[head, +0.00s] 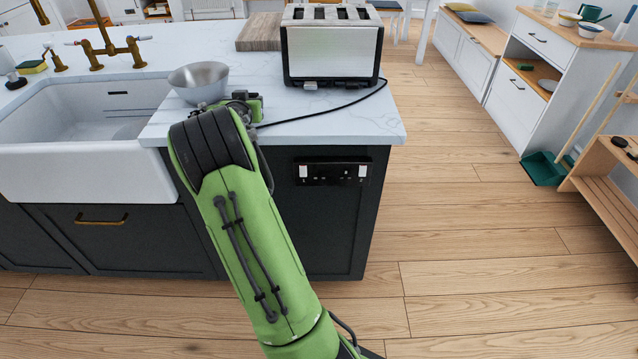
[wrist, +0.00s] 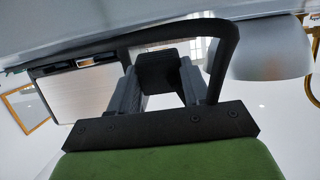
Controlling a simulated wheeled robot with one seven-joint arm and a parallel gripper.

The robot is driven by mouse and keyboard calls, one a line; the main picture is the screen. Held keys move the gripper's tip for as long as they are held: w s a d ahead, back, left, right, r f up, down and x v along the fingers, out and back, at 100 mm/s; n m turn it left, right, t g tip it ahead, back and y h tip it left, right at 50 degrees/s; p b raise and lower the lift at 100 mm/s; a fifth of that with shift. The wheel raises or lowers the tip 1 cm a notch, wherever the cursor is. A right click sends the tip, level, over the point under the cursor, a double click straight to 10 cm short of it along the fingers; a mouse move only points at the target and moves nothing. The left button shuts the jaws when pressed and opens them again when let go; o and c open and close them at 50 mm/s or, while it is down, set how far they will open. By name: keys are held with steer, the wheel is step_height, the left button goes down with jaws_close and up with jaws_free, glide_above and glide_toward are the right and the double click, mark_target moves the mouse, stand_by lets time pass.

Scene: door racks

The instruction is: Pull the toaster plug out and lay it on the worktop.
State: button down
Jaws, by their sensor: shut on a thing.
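The silver and black toaster (head: 332,52) stands at the back right of the worktop (head: 345,118); it also shows in the wrist view (wrist: 75,95). Its black cable (head: 340,106) runs off its right side and across the worktop towards my gripper (head: 245,103). In the wrist view my gripper (wrist: 163,85) is shut on the black plug (wrist: 158,70), with the cable looping round on the right. In the head view my arm hides most of the plug. The plug is clear of the black socket (head: 335,171) on the cabinet end. I cannot tell whether it touches the worktop.
A metal bowl (head: 199,80) stands just behind and left of my gripper. A wooden board (head: 260,31) lies left of the toaster. The white sink (head: 85,125) is at the left. The worktop's front right part is clear apart from the cable.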

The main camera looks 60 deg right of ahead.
steer(key=shift+f+b, duration=0.8)
steer(key=shift+f, duration=0.05)
steer(key=shift+c, duration=2.1)
jaws_free()
steer(key=p+v, duration=0.1)
steer(key=v, duration=1.4)
steer(key=shift+s+a, duration=0.25)
steer(key=shift+a, duration=0.1)
steer(key=shift+r, duration=0.1)
